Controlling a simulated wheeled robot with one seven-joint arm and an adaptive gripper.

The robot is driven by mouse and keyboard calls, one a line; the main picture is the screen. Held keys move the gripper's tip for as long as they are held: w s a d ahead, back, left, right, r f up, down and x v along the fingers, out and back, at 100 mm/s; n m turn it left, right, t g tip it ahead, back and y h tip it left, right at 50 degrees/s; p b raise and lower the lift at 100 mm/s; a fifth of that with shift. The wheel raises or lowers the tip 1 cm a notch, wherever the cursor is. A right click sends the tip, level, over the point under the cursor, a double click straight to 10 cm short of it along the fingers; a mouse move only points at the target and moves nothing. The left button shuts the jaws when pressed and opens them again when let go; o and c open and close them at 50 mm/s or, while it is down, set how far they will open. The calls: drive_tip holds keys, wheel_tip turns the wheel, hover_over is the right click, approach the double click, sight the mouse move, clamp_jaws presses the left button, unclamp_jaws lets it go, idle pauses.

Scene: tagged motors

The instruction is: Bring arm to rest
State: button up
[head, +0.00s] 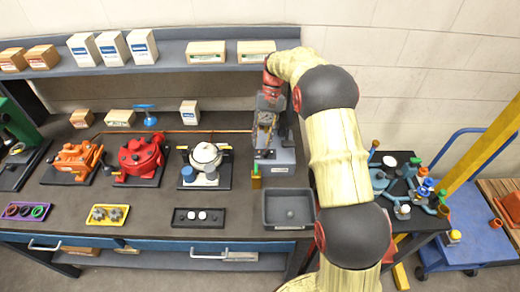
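My arm (336,145), pale yellow with dark grey joints, rises from the bottom and bends over the right end of the workbench (150,200). Its red and dark wrist is near the right end of the upper shelf. My gripper (266,122) points down over a grey-based device (284,155) at the bench's right end. The gripper is small and dark against that device. I cannot tell whether its fingers are open or shut, whether they hold something, or whether they touch the device.
Orange (76,158), red (141,157) and white (206,156) motors stand left of my gripper. An empty-looking grey tray (289,225) sits at the bench's front right. The shelf (170,57) holds boxes. Right of my arm are a cluttered side table (408,218) and a blue cart (468,240).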

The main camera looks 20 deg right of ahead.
drive_tip(key=shift+w+d+r, duration=0.15)
drive_tip(key=shift+r, duration=0.25)
wheel_tip(320, 180, down, 4)
drive_tip(key=s+d, duration=0.1)
drive_tip(key=s, duration=0.2)
drive_tip(key=s+a+r+n+t+h+b, duration=0.1)
drive_tip(key=s+r+t+b, duration=0.2)
drive_tip(key=s, duration=0.7)
drive_tip(key=s+a+r+n+t+h+b, duration=0.1)
drive_tip(key=s+a+r+t+b, duration=0.1)
drive_tip(key=s, duration=0.9)
drive_tip(key=s+a+r+n+t+h+b, duration=0.1)
drive_tip(key=s+r+t+b, duration=0.3)
drive_tip(key=s, duration=0.6)
drive_tip(key=shift+s+a+r+b, duration=0.3)
drive_tip(key=shift+a+r+b, duration=0.25)
drive_tip(key=shift+r+b, duration=0.3)
